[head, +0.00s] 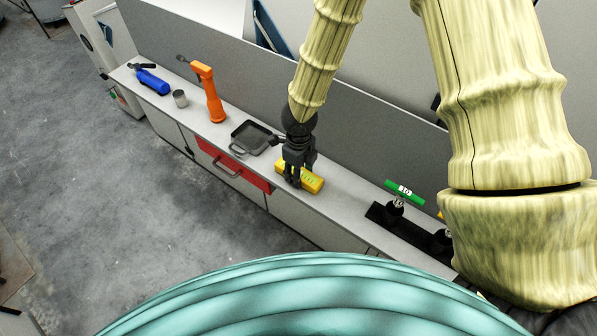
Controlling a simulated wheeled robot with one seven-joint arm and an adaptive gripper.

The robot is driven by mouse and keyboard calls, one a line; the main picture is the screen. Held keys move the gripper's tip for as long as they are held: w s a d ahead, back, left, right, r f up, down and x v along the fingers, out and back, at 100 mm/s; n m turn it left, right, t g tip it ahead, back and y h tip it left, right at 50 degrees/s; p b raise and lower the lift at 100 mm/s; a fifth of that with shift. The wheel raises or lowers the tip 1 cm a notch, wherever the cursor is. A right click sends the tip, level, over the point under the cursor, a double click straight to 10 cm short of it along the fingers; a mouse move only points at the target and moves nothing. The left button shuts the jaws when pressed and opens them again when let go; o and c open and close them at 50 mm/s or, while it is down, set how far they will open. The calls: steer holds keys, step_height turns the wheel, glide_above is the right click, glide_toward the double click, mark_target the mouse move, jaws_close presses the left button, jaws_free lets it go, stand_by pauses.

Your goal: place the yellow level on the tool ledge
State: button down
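The yellow level (314,183) lies on a long pale ledge (345,202) that runs along a grey panel; this may be the tool ledge, but I see no label. My gripper (299,176) points down over the level, with dark fingers around its middle. The near finger hides part of the level. The view is too small to tell whether the fingers press on it or stand open around it.
To the right, a black holder (380,215) stands near a green-handled item (404,191). A red drawer (233,167) is below.

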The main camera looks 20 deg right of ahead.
steer(key=shift+f, duration=0.15)
steer(key=c, duration=0.9)
jaws_free()
step_height(320, 180, up, 8)
steer(key=p, duration=0.8)
steer(key=shift+f, duration=0.1)
